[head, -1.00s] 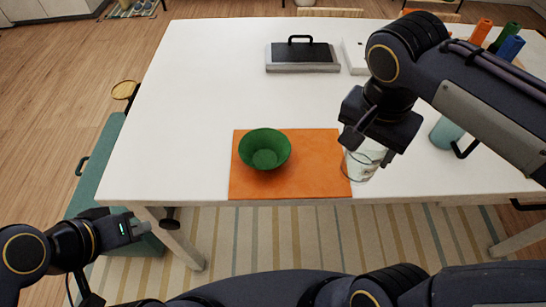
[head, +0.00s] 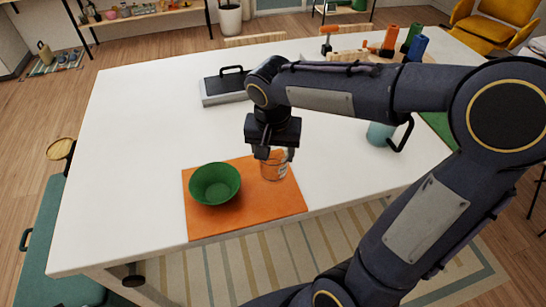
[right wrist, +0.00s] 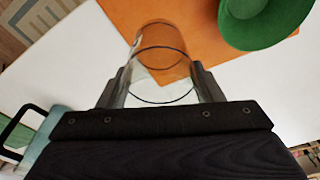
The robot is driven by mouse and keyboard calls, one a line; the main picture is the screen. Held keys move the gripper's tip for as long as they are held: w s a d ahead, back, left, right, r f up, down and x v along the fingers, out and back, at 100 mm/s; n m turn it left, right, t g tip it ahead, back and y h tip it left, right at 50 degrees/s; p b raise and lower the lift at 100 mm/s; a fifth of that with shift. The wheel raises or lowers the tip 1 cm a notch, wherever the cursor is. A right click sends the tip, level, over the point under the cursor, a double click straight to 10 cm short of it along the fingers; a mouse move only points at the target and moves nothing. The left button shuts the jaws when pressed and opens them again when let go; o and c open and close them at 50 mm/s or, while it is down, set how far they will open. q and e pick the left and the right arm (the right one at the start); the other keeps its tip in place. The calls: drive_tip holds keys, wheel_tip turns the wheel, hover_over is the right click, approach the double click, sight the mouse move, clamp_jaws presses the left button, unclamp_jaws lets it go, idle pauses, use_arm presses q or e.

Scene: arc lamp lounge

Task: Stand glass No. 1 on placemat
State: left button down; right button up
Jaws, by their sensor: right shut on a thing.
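The clear glass (head: 273,171) is held between the fingers of my right gripper (head: 275,154), over the far right part of the orange placemat (head: 255,215). In the right wrist view the glass (right wrist: 160,62) sits between the two dark fingers (right wrist: 160,88), its far end seen against the orange mat (right wrist: 200,20). I cannot tell whether its base touches the mat, and no number on it is readable. A green bowl (head: 215,184) stands on the left part of the placemat, apart from the glass. My left gripper is out of view.
A teal mug (head: 380,133) with a dark handle stands to the right, partly behind my right arm. A dark-topped box (head: 226,88) lies behind. Orange, green and blue cylinders (head: 415,46) stand at the back right. The table's left side (head: 120,170) is clear.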

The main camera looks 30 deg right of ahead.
drive_tip(key=shift+w+d+f, duration=0.25)
drive_tip(key=shift+w+f, duration=0.15)
drive_tip(key=shift+f, duration=0.15)
drive_tip(key=shift+w+d+f, duration=0.2)
drive_tip(key=shift+w+f, duration=0.15)
drive_tip(key=shift+f, duration=0.15)
drive_tip(key=shift+w+d+f, duration=0.1)
drive_tip(key=shift+f, duration=0.8)
drive_tip(key=shift+w+d+f, duration=0.1)
drive_tip(key=shift+f, duration=0.8)
drive_tip(key=shift+f, duration=0.2)
drive_tip(key=o, duration=1.1)
drive_tip(key=shift+a+r, duration=0.1)
wheel_tip(320, 180, up, 12)
drive_tip(key=s+a, duration=0.1)
drive_tip(key=s+a+f+n+t+y, duration=0.1)
drive_tip(key=s+n, duration=0.1)
drive_tip(key=s, duration=0.3)
drive_tip(key=s+a+f+n+t+y, duration=0.1)
drive_tip(key=s+f+y, duration=0.1)
drive_tip(key=s, duration=0.4)
drive_tip(key=s+a+f+n+t+y, duration=0.1)
drive_tip(key=s+f+n+t, duration=0.1)
drive_tip(key=s, duration=0.3)
drive_tip(key=shift+s+a+f+n+y, duration=0.15)
drive_tip(key=shift+f+n+y, duration=0.15)
drive_tip(key=shift+y, duration=0.1)
